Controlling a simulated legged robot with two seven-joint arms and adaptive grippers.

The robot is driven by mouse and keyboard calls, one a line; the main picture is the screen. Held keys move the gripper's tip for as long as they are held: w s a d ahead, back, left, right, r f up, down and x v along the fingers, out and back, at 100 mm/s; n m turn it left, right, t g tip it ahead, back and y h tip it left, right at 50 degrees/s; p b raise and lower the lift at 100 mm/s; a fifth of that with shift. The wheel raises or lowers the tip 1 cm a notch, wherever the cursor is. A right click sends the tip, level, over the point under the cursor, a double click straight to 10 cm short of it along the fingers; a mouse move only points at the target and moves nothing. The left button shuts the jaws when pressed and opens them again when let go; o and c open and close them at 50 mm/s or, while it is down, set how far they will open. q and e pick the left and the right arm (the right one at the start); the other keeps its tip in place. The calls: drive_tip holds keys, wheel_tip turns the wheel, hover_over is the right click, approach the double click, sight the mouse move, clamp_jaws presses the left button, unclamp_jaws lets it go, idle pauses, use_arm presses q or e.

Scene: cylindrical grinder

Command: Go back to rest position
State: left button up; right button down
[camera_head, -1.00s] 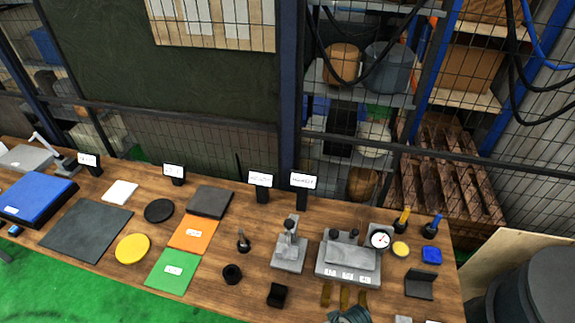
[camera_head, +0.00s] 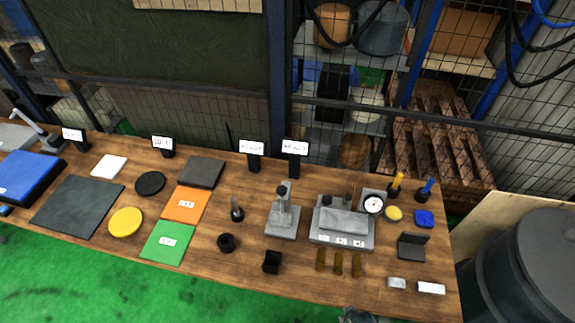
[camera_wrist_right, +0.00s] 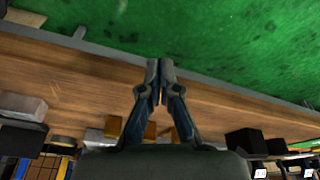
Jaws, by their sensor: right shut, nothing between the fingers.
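My right gripper (camera_wrist_right: 160,68) is shut and empty in the wrist view, its two fingers together. It points over the front edge of the wooden table (camera_wrist_right: 75,72) toward the green floor. In the head view only a small grey part of my right arm shows at the bottom edge, in front of the table. My left gripper is not in view.
Close to my right arm on the table lie several brass pieces (camera_head: 338,263), a black block (camera_head: 271,262) and two pale blocks (camera_head: 431,288). A grey fixture (camera_head: 342,225) with a dial gauge (camera_head: 374,204) stands behind. The green floor (camera_head: 200,295) in front is clear.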

drive_tip(key=s+d+f+g+b, duration=0.1)
drive_tip(key=s+f+b, duration=0.15)
drive_tip(key=f, duration=0.85)
drive_tip(key=s+f+b, duration=0.1)
drive_tip(key=s+f, duration=0.3)
drive_tip(key=f, duration=0.8)
drive_tip(key=s+d+f+g+b, duration=0.1)
drive_tip(key=s+d+f+b, duration=0.1)
drive_tip(key=s+f, duration=1.2)
drive_tip(key=shift+s+d+b, duration=0.3)
drive_tip(key=shift+s+b, duration=0.05)
drive_tip(key=shift+b, duration=0.3)
drive_tip(key=shift+w+n, duration=0.1)
drive_tip(key=shift+n, duration=0.2)
